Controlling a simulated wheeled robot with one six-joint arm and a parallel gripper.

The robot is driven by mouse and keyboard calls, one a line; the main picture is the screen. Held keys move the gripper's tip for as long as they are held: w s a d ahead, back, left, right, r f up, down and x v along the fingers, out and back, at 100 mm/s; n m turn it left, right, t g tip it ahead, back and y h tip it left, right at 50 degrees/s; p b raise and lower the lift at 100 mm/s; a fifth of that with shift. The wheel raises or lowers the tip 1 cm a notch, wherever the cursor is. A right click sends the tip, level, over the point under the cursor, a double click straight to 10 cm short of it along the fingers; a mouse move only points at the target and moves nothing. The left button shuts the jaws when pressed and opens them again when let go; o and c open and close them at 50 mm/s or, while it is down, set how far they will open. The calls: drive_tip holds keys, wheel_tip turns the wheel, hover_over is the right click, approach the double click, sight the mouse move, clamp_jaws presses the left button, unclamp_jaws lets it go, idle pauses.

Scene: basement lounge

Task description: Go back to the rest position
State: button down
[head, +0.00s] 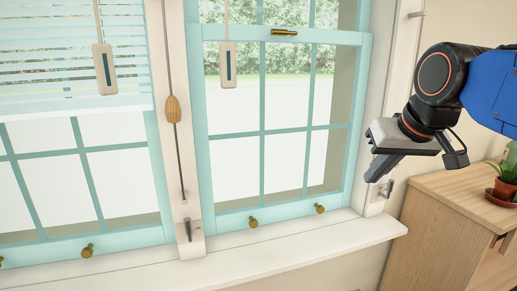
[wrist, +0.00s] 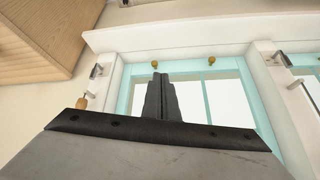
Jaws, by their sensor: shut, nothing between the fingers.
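My gripper (head: 380,170) is at the right of the head view, at the end of my blue and black arm, in front of the right edge of the window frame. It points down and to the left and holds nothing. In the wrist view my gripper (wrist: 161,78) has its two dark fingers together, against the turquoise window sash (wrist: 190,73) in the background. I cannot tell the exact gap between the fingers and the window.
A white window sill (head: 290,247) runs below the turquoise sashes. Two remote-like pulls (head: 228,65) hang before the window, with a cord and wooden knob (head: 173,108) between. A wooden cabinet (head: 440,215) with a potted plant (head: 507,180) stands at the right, below my arm.

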drive_tip(key=s+d+f, duration=0.1)
drive_tip(key=s+f, duration=0.3)
drive_tip(key=f, duration=0.4)
drive_tip(key=s+d+f+g, duration=0.1)
drive_tip(key=s+f, duration=0.3)
drive_tip(key=f, duration=0.4)
drive_tip(key=s+d+f+g+h, duration=0.1)
drive_tip(key=s+f, duration=0.4)
drive_tip(key=f, duration=0.3)
drive_tip(key=shift+d, duration=0.4)
